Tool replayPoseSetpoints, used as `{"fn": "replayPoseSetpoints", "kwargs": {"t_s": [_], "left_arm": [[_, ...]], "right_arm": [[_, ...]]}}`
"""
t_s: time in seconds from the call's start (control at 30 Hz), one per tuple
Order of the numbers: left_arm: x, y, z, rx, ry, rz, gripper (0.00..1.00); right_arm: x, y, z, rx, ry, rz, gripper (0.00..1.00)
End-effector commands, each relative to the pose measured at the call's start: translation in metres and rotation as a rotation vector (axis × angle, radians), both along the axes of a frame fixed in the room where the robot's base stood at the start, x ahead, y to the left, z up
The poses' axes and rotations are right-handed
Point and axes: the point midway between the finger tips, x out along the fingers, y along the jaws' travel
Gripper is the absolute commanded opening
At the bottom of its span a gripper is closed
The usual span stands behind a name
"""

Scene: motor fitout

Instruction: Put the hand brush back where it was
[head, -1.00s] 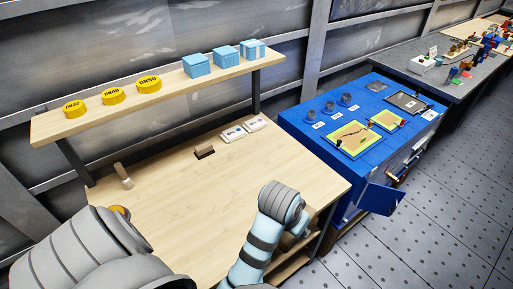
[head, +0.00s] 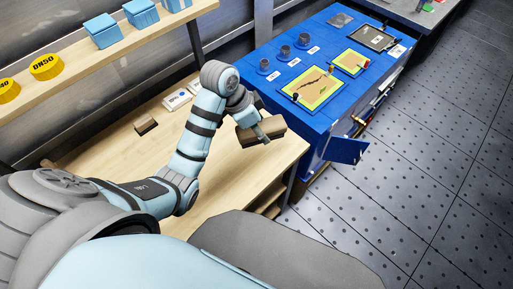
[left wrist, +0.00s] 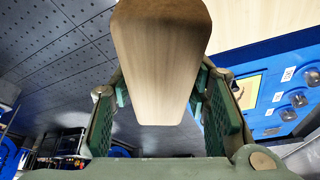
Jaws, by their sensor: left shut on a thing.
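My left gripper (head: 258,128) is shut on the hand brush (head: 274,126), a brown wooden piece held near the right end of the wooden table (head: 225,160). In the left wrist view, the pale wooden body of the hand brush (left wrist: 160,65) stands out between the two green finger pads, covering much of the upper middle. Its bristles cannot be made out. The gap between brush and table is hard to judge. My right gripper is not in view.
A small brown block (head: 146,126) and white cards (head: 178,99) lie on the table behind my left arm. A shelf (head: 75,75) with blue boxes and yellow discs runs above. Right of the table stands a blue cabinet (head: 290,118) with cups and framed boards; its small door is open.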

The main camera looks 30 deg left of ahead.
Motion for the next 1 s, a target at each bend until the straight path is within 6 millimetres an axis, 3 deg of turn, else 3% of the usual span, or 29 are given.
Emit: {"fn": "replayPoseSetpoints", "kwargs": {"t_s": [0.1,0.23,0.33,0.6,1.0], "left_arm": [[0.023,0.023,0.032,-0.003,0.002,-0.233,0.12],[0.032,0.032,0.038,-0.01,0.008,-0.341,0.12],[0.032,0.034,0.01,-0.012,0.012,-0.355,0.12],[0.029,0.034,-0.087,-0.013,0.014,-0.349,0.12],[0.028,0.034,-0.156,-0.011,0.011,-0.349,0.12]], "right_arm": [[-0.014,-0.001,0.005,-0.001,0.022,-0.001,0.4],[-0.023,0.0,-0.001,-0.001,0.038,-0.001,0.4],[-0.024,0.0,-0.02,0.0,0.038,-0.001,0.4],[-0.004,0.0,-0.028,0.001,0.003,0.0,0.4],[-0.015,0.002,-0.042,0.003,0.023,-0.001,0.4]]}}
